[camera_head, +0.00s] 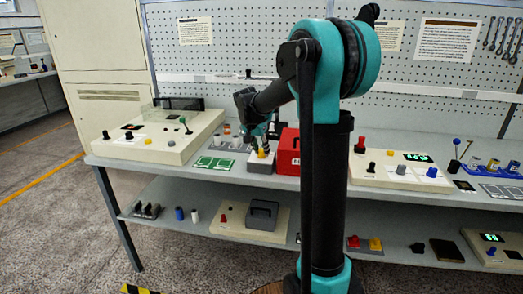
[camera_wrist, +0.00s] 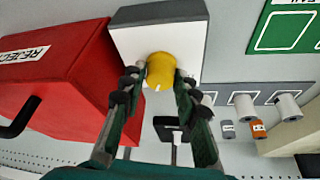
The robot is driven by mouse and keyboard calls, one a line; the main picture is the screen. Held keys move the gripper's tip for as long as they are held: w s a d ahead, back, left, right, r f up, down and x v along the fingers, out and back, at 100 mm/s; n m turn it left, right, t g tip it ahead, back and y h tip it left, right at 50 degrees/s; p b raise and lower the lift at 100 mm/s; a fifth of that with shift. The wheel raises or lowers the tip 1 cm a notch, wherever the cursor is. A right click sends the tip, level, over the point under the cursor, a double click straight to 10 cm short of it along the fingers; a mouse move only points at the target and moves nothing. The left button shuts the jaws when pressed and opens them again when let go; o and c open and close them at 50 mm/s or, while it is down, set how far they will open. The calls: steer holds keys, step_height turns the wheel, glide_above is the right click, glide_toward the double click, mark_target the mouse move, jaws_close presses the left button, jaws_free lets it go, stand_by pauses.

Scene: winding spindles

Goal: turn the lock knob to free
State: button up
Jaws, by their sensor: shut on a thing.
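A yellow knob (camera_wrist: 160,72) with a small white mark stands on the pale face of a grey-sided box (camera_wrist: 128,40). In the wrist view the mark sits at the knob's lower edge. My gripper (camera_wrist: 159,79) has one finger on each side of the knob and is shut on it. In the head view my gripper (camera_head: 262,143) reaches down over the same box (camera_head: 262,167) on the bench, and the yellow knob (camera_head: 262,154) shows just below the fingers. I cannot read any lock or free marking near the knob.
A red box labelled REJECT (camera_wrist: 62,78) stands close beside the knob's box. Green-framed cards (camera_head: 213,163) and several small spools (camera_wrist: 243,103) lie on the other side. A control panel (camera_head: 158,138) is farther left, another (camera_head: 398,172) to the right.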

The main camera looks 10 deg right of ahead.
steer(key=m, duration=0.2)
steer(key=m+g+h, duration=0.1)
steer(key=m, duration=0.1)
steer(key=shift+w+a+m+g, duration=0.1)
steer(key=shift+m+g, duration=0.2)
steer(key=shift+m, duration=0.1)
stand_by(0.5)
steer(key=o, duration=1.2)
steer(key=shift+c, duration=0.2)
steer(key=v, duration=1.2)
